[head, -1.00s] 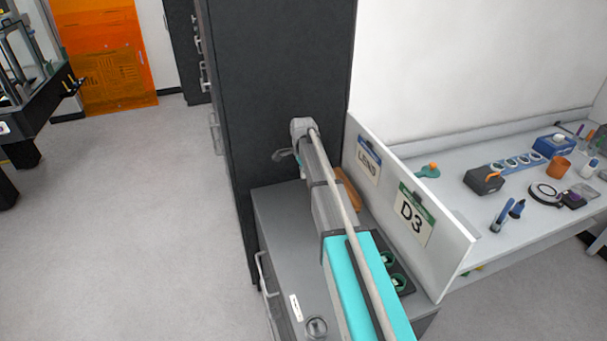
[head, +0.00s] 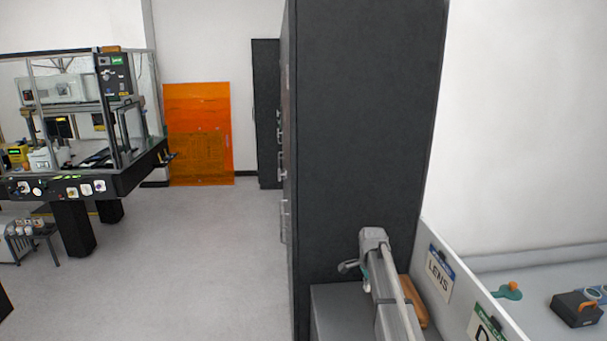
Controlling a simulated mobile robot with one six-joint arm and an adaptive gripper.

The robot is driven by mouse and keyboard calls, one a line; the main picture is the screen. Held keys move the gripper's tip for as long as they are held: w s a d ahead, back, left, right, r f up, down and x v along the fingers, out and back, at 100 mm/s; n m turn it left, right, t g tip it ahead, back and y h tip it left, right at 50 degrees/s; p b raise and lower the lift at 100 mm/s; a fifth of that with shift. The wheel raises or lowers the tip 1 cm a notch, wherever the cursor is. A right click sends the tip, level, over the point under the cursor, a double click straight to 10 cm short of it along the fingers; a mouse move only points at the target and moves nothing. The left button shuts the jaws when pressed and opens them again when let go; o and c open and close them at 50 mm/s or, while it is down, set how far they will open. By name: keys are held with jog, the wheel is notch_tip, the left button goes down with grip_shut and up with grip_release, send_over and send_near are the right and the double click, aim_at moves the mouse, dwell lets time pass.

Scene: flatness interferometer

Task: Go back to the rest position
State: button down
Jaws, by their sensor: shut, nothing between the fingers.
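My arm extends up from the bottom of the head view, over a grey cabinet top (head: 340,305). My gripper (head: 346,267) shows only as a small grey part at the left of the arm's far end, in front of the tall dark cabinet. It is shut with nothing seen in it. Much of it is hidden behind the arm.
The tall dark cabinet (head: 365,130) stands just beyond the arm. A white panel (head: 455,290) with a LENS sign is close on the right, before a bench (head: 545,270). Open floor (head: 210,260) lies left, with an optical table (head: 90,185) and an orange screen (head: 198,135).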

jog(key=s+a+f+n+b, duration=0.1)
jog(key=s+a+n, duration=0.1)
jog(key=s+n, duration=0.5)
jog(key=s+a+f+n+b, duration=0.1)
jog(key=s+a+n, duration=0.2)
jog(key=s+n, duration=0.5)
jog(key=shift+s+a+f, duration=0.2)
jog(key=shift+s, duration=5.95)
